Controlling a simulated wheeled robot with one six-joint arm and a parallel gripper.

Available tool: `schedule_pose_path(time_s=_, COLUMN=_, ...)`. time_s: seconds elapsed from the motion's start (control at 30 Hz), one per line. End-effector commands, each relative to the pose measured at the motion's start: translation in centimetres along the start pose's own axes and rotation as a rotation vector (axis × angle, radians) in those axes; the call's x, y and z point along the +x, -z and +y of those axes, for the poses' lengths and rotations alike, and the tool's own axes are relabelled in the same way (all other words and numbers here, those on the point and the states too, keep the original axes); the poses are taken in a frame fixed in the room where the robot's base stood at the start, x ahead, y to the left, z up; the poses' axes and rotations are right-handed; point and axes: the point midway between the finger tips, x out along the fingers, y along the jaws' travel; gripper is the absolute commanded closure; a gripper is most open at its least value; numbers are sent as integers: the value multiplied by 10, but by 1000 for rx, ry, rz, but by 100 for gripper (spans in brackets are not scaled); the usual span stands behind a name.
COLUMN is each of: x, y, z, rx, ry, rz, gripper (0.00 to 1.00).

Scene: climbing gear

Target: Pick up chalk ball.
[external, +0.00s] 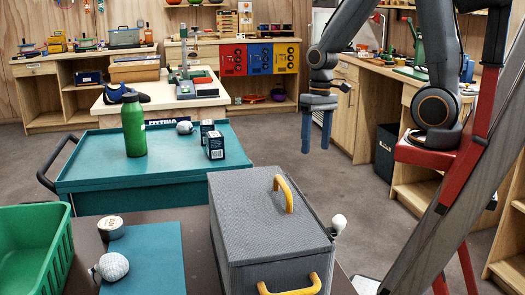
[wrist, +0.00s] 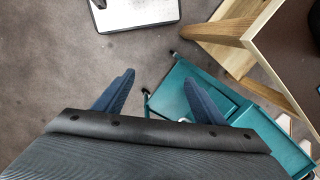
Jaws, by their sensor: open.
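A white, textured ball (external: 113,266) with a dark loop at its left, which looks like a chalk ball, lies on the teal mat (external: 158,249) at the front left. A similar smaller-looking pale ball (external: 184,127) lies on the teal cart (external: 97,178) beside small dark boxes; I cannot tell which is the task's ball. My gripper (external: 316,154) hangs in the air with blue fingers pointing down, right of the cart and clear of both balls.
A green bottle (external: 134,125) and dark boxes (external: 214,146) stand on the cart. A grey case (external: 260,218) with yellow handles, a tin (external: 111,228) and a green basket (external: 38,248) crowd the near table. Floor below my gripper is clear.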

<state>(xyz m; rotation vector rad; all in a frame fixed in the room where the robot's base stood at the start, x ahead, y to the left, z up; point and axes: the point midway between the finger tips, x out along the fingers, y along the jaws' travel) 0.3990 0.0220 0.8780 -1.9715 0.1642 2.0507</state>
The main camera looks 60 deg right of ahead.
Motion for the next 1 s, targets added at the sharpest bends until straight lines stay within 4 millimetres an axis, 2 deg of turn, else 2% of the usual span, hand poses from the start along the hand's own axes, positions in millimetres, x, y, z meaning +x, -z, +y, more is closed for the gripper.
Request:
schedule_pose_path(time_s=0.1, x=-4, y=-16, z=16, rx=-175, ry=-75, rz=26, gripper=36)
schedule_pose_path(time_s=0.23, x=-6, y=-22, z=25, rx=-269, ry=-115, rz=39, gripper=33)
schedule_pose_path(time_s=0.73, x=-7, y=-23, z=27, rx=-282, ry=-121, rz=41, gripper=33)
schedule_pose_path(time_s=0.87, x=-16, y=-22, z=25, rx=-281, ry=-121, rz=43, gripper=33)
schedule_pose_path(time_s=1.0, x=-35, y=-24, z=23, rx=-281, ry=-121, rz=44, gripper=33)
